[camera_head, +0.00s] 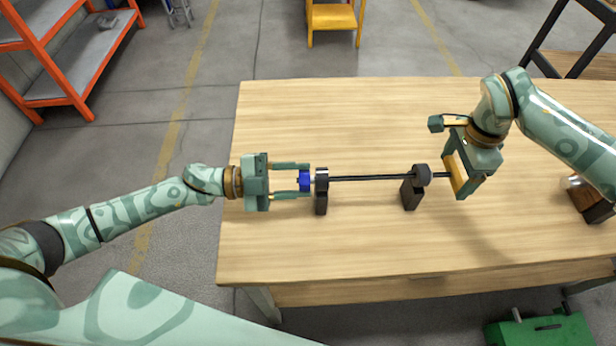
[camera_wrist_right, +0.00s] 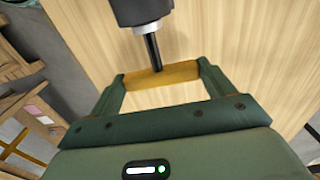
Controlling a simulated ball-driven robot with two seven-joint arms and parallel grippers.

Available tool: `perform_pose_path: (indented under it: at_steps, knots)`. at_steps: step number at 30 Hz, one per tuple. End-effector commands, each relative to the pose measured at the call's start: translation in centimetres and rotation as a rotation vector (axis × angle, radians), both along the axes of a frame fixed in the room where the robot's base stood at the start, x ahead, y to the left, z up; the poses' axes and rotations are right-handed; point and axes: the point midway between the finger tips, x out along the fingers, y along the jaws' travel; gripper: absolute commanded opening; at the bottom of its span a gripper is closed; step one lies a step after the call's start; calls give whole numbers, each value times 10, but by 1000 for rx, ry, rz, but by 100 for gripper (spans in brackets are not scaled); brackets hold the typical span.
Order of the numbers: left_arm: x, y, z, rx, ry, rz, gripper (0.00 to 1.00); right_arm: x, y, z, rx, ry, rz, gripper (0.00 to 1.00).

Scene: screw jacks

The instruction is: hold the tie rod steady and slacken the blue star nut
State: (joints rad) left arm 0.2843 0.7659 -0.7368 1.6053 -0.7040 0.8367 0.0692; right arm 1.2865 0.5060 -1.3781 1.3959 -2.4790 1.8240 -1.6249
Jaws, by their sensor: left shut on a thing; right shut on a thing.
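The dark tie rod (camera_head: 375,178) runs level through two dark upright stands, the left stand (camera_head: 321,195) and the right stand (camera_head: 411,192). The blue star nut (camera_head: 304,181) sits at the rod's left end, beside the left stand. My left gripper (camera_head: 306,180) comes from the left and is shut on the nut, a finger on each side. My right gripper (camera_head: 458,175) is shut on the orange crosspiece (camera_wrist_right: 162,75) at the rod's right end. In the right wrist view the rod (camera_wrist_right: 152,50) meets this crosspiece between the fingers (camera_wrist_right: 162,82).
The wooden table (camera_head: 300,240) is bare in front of and behind the stands. A dark block with a shiny knob (camera_head: 590,198) is at the table's right side. Orange shelving (camera_head: 80,65) and a yellow stand (camera_head: 333,18) are beyond the table. A green case (camera_head: 540,332) is on the floor.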

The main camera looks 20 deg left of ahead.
Motion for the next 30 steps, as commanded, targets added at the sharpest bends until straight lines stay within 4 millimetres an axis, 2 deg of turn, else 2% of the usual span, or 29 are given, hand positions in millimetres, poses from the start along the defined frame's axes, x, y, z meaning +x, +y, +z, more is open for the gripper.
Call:
perform_pose_path:
  at_steps: [12,13,15,24,26,30]
  knots:
    - [0,1,-3,7,6,4,17,-1,1,0,2,2,7,37]
    - [0,1,-3,7,6,4,48,-1,1,0,2,2,7,37]
    - [0,1,-3,5,6,3,62,-1,1,0,2,2,6,37]
    - [-1,3,-2,3,5,2,62,0,1,0,1,-1,1,37]
    - [-3,8,-2,4,5,3,62,0,0,0,1,-1,1,37]
    - [-12,32,-3,6,8,3,62,0,0,1,0,-1,-1,37]
